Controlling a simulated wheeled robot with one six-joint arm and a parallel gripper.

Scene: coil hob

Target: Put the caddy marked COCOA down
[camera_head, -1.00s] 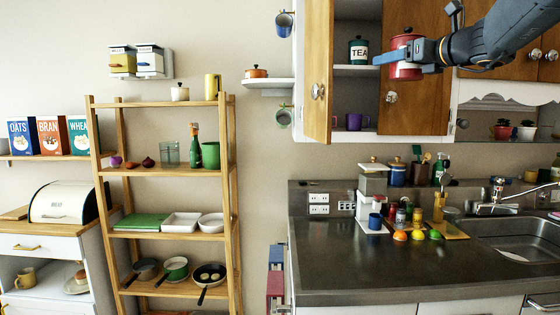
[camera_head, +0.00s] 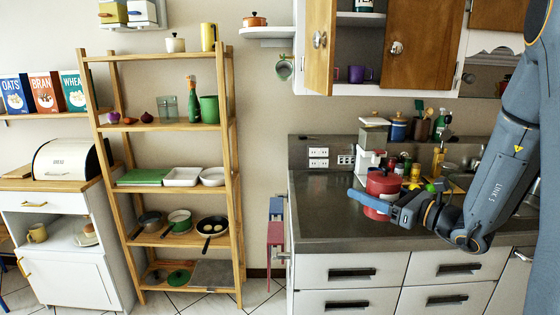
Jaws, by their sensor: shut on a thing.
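A red caddy with a dark knob on its lid (camera_head: 382,183) is in my gripper (camera_head: 372,201). My gripper is shut around its lower body, with one blue finger across its front. No marking shows on the caddy's visible side, so I cannot read COCOA on it. The caddy is upright, over the dark worktop (camera_head: 325,212) near its front. I cannot tell whether its base touches the worktop.
Behind the caddy stand a white coffee machine (camera_head: 371,150), a blue canister (camera_head: 398,129) and several small jars and fruits. The worktop to the left is clear. The open cupboard door (camera_head: 319,48) hangs above, with a purple mug (camera_head: 355,74) inside.

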